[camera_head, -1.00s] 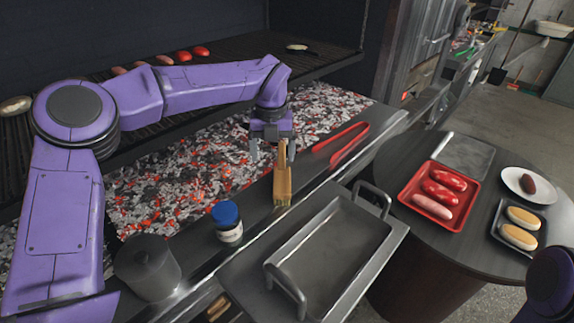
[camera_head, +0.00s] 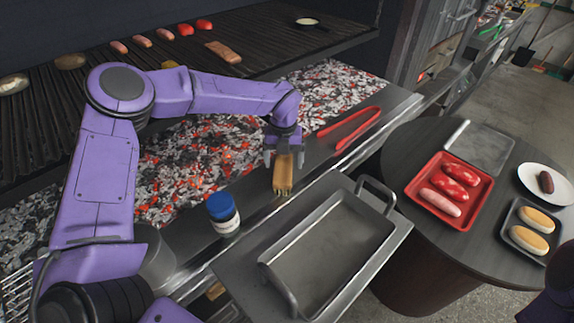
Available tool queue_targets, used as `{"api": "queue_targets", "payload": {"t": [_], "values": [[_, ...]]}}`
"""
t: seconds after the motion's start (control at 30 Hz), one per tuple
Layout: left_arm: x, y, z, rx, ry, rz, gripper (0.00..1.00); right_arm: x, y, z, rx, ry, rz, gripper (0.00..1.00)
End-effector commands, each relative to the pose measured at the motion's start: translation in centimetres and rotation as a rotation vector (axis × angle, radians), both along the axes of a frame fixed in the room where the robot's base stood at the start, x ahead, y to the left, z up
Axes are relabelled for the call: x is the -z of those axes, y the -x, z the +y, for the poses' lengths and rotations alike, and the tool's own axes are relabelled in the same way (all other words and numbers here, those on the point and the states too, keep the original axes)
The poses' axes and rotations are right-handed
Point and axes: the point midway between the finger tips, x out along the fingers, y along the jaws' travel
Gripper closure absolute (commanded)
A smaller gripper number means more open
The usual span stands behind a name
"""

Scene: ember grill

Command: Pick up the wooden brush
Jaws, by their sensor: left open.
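The wooden brush (camera_head: 284,174) lies on the metal ledge in front of the coals, its bristle end pointing toward the ledge's front edge. My left gripper (camera_head: 284,158) is right over the brush's handle end, its fingers pointing down on either side of it. The jaws are open; whether a finger touches the brush cannot be told. The far end of the handle is hidden by the gripper. Only a purple part of my right arm shows at the lower right corner; its gripper is out of the picture.
Red tongs (camera_head: 350,127) lie right of the brush. A blue-lidded jar (camera_head: 222,213) stands to its left. An empty metal tray (camera_head: 262,268) sits in front. Glowing coals (camera_head: 200,165) lie behind. A round table (camera_head: 420,140) at right holds a red tray (camera_head: 412,190) of sausages.

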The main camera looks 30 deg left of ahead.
Motion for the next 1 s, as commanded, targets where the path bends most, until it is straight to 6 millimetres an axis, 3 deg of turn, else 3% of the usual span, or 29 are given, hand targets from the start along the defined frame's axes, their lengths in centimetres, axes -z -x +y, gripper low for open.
{"api": "queue_targets", "payload": {"t": [0.17,0.2,0.4,0.47,0.77,0.93,1.0], "values": [[0.1,0.1,0.3,-0.006,0.0,-0.001,0.13,0.0,0.1,0.0,0.0,0.0,0.001,1.0],[0.1,0.2,0.3,-0.007,0.0,-0.001,0.19,0.0,0.1,0.0,0.0,0.0,0.001,1.0],[0.1,0.1,0.3,-0.005,0.0,0.0,0.81,0.0,0.1,0.0,0.0,0.0,0.001,1.0],[0.1,0.1,0.2,-0.004,0.0,-0.001,0.87,0.0,0.1,0.0,0.0,0.0,0.001,1.0],[-0.5,0.0,0.1,-0.004,0.0,-0.002,0.87,0.2,0.1,0.0,0.0,0.0,0.001,1.0],[-3.3,0.1,0.1,-0.005,0.002,-0.005,0.87,0.9,0.1,0.0,0.0,0.0,0.001,1.0],[-4.7,1.6,-0.5,-0.001,0.004,-0.006,0.87,1.7,0.1,0.0,0.0,0.0,0.001,1.0]]}}
